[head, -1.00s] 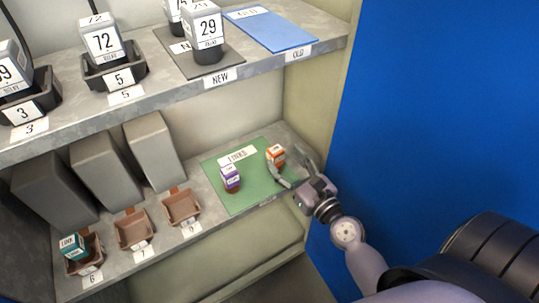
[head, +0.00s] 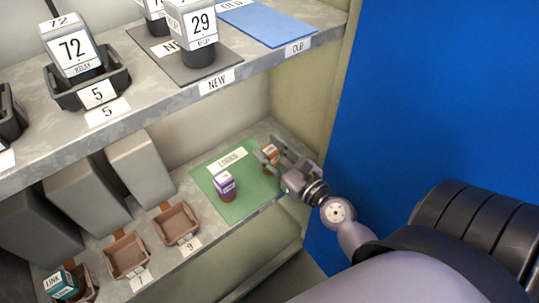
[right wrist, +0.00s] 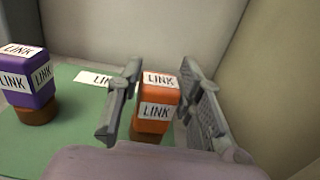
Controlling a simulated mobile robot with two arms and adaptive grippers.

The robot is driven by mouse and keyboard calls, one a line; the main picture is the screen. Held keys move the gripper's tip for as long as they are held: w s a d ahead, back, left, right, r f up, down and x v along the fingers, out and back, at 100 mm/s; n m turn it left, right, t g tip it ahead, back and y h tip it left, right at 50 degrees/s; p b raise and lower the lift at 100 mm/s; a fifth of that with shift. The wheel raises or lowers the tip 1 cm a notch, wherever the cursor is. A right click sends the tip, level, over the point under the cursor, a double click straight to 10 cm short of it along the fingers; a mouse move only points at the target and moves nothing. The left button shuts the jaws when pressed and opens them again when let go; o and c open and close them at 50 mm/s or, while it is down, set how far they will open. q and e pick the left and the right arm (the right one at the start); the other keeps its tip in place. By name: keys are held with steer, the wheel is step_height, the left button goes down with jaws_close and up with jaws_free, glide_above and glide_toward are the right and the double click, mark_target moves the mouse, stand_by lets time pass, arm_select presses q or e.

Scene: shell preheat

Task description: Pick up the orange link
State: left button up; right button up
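The orange link (right wrist: 158,96) stands upright on the green mat (right wrist: 60,150) in the right wrist view, with white LINK labels on its top and side. My right gripper (right wrist: 160,105) is open, with one finger on each side of the link; a gap shows on the left, and contact on the right is hard to tell. In the head view the orange link (head: 269,155) is partly hidden by my right gripper (head: 271,158). My left gripper is not in view.
A purple link (head: 224,186) stands on the mat left of the orange one. Brown trays (head: 177,223) line the shelf further left. The cabinet side wall (right wrist: 275,90) is close on the right.

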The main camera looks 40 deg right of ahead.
jaws_close()
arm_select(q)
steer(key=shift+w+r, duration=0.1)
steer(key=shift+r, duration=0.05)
arm_select(e)
steer(key=shift+r, duration=0.15)
steer(key=shift+s+a+r+p, duration=0.1)
steer(key=shift+s+r+p, duration=0.05)
steer(key=shift+r+p, duration=0.35)
step_height(320, 180, up, 2)
steer(key=shift+r+p, duration=0.1)
steer(key=shift+p, duration=0.8)
arm_select(q)
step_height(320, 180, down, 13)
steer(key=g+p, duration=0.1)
steer(key=p, duration=0.2)
arm_select(e)
step_height(320, 180, up, 4)
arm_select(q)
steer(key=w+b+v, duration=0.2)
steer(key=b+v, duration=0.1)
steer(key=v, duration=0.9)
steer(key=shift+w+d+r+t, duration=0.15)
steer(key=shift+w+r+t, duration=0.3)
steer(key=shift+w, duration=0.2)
arm_select(e)
steer(key=s+a, duration=1.2)
steer(key=s, duration=0.3)
steer(key=shift+a+f, duration=0.2)
steer(key=shift+a, duration=0.2)
